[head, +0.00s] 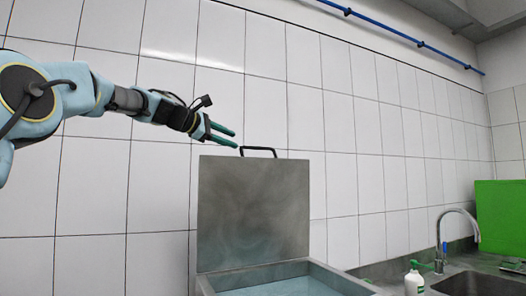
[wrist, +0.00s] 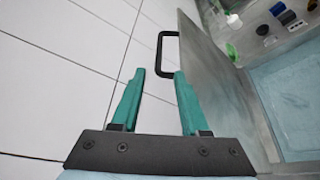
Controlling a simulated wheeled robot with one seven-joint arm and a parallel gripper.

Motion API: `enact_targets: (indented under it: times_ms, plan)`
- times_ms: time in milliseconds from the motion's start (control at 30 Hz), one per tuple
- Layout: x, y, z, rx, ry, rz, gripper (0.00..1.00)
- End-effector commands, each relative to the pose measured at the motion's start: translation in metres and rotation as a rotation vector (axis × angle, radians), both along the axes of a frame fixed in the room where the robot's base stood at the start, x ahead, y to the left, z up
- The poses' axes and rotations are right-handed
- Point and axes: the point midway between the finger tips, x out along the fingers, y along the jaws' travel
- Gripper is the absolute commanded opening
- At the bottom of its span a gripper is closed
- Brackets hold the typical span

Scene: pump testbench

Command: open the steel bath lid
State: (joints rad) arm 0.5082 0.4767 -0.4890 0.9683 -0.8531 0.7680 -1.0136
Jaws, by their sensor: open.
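The steel bath lid (head: 254,212) stands upright at the back of the steel bath (head: 335,279), whose inside shows pale blue. The lid has a black handle (head: 259,150) on its top edge. In the wrist view the lid (wrist: 222,88) is seen edge-on at the right, with the handle (wrist: 163,54) just beyond my fingertips. My gripper (head: 234,137) is just left of and slightly above the handle. In the wrist view its green fingers (wrist: 159,73) are apart with nothing between them. The fingers look clear of the handle.
A white tiled wall (head: 350,130) runs behind the bath. A sink (head: 475,285) with a curved tap (head: 460,212), a white bottle (head: 414,280) and a green panel (head: 500,217) are at the right. A blue pipe (head: 400,34) runs high on the wall.

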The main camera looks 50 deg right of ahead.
Motion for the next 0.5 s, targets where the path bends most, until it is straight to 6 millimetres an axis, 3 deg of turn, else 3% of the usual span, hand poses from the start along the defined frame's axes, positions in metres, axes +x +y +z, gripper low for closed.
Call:
enact_targets:
  times_ms: [167, 500]
  plan:
    - [0.0, -0.017, 0.0, 0.0, 0.002, -0.002, 0.45]
    - [-0.002, -0.077, -0.012, 0.001, 0.0, -0.002, 0.45]
